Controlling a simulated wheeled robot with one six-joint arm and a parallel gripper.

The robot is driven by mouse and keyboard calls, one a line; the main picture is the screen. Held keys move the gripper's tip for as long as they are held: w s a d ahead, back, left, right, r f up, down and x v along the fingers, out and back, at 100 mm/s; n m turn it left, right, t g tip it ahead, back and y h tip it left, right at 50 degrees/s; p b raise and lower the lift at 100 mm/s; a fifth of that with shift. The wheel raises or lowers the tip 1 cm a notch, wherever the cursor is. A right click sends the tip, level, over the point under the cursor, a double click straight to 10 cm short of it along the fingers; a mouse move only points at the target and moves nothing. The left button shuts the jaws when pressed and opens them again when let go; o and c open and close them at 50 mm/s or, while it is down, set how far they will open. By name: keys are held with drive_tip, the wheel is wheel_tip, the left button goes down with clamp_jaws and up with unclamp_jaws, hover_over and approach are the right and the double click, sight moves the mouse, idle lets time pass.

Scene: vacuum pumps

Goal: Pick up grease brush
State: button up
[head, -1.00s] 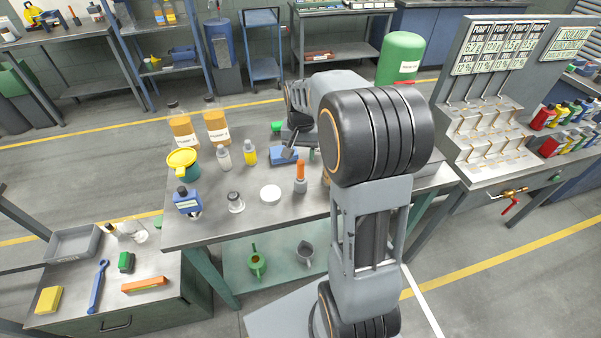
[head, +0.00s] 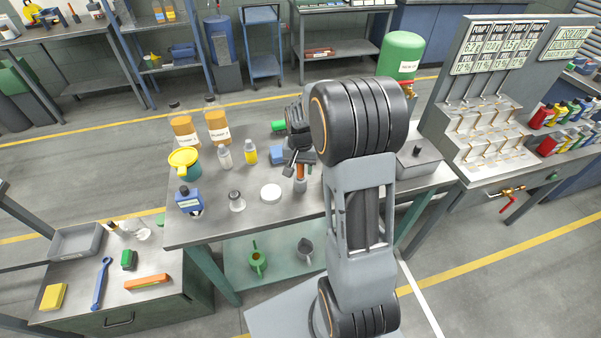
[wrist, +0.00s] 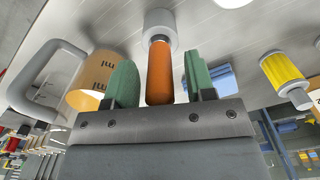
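The grease brush, with an orange handle (wrist: 160,75), stands in a pale grey round holder (wrist: 160,25) on the workbench. In the head view the orange handle (head: 300,172) is partly hidden by my gripper (head: 298,166). In the wrist view my gripper (wrist: 158,82) has its two green fingers apart, one on each side of the handle. Gaps show between the handle and both fingers, so it is not clamped. The brush's bristles are hidden.
A white round lid (head: 270,192) lies left of the brush.

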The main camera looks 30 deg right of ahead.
clamp_jaws()
drive_tip(key=shift+r, duration=0.1)
